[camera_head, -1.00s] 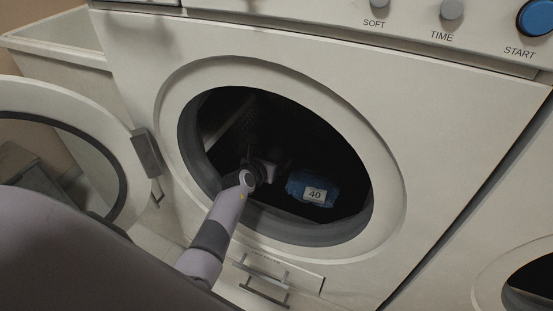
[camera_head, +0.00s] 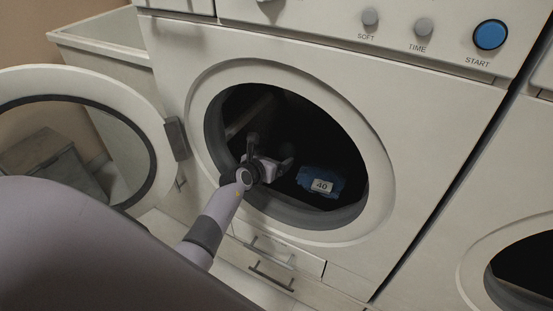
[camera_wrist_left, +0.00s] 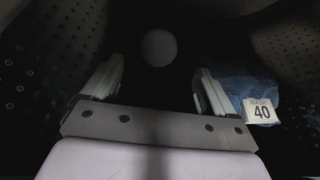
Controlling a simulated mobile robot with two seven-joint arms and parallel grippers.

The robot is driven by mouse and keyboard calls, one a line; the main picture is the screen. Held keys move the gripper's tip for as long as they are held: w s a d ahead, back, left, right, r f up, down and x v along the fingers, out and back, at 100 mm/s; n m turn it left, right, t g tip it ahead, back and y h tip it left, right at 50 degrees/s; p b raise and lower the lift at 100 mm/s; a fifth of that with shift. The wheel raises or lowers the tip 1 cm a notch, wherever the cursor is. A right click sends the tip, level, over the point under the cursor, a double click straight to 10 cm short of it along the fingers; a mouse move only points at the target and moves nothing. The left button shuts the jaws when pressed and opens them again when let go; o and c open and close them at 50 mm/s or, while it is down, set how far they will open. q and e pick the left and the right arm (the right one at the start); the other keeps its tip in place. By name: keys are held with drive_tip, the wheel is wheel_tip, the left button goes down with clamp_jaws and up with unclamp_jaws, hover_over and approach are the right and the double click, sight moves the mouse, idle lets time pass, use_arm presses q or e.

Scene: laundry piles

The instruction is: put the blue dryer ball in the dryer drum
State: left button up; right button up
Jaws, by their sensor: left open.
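My left gripper (camera_head: 270,146) reaches through the round opening into the dark dryer drum (camera_head: 318,120). In the left wrist view the same gripper (camera_wrist_left: 157,80) is open, with nothing between its fingers. A round ball (camera_wrist_left: 158,47) shows beyond the fingertips, inside the drum and apart from them. It looks grey in the dim light, so its blue colour cannot be made out. The drum wall (camera_wrist_left: 75,48) with its holes surrounds it. In the head view I cannot make out the ball. My right gripper is not in view.
A blue cloth (camera_head: 308,177) with a "40" label lies in the drum, right of the gripper; its label (camera_wrist_left: 261,110) is close to the right finger. The round door (camera_head: 150,115) stands open at the left. Another machine's opening (camera_head: 525,275) is at the lower right.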

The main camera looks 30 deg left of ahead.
use_arm(q)
drive_tip(key=shift+s+r, duration=0.15)
drive_tip(key=shift+s, duration=0.05)
drive_tip(key=shift+s+r+n, duration=0.15)
drive_tip(key=shift+r+n, duration=0.15)
drive_tip(key=s+d+r+n+t, duration=0.25)
drive_tip(key=s+r+n, duration=0.25)
drive_tip(key=r+n, duration=0.25)
drive_tip(key=s+d+r+n+t, duration=0.2)
drive_tip(key=s+r+n+t, duration=0.1)
drive_tip(key=s+r+n, duration=0.4)
drive_tip(key=s+d+f+n+g+h, duration=0.1)
drive_tip(key=s+d+f+n+g, duration=0.3)
drive_tip(key=s+d+f+n, duration=0.2)
drive_tip(key=s+d+f+n+g+h, duration=0.2)
drive_tip(key=s+d+f+n+g, duration=0.2)
drive_tip(key=s+f+n, duration=0.7)
drive_tip(key=shift+s+d+f+n+g+h, duration=0.2)
drive_tip(key=shift+d+f+n+g+h, duration=0.2)
drive_tip(key=shift+d, duration=0.7)
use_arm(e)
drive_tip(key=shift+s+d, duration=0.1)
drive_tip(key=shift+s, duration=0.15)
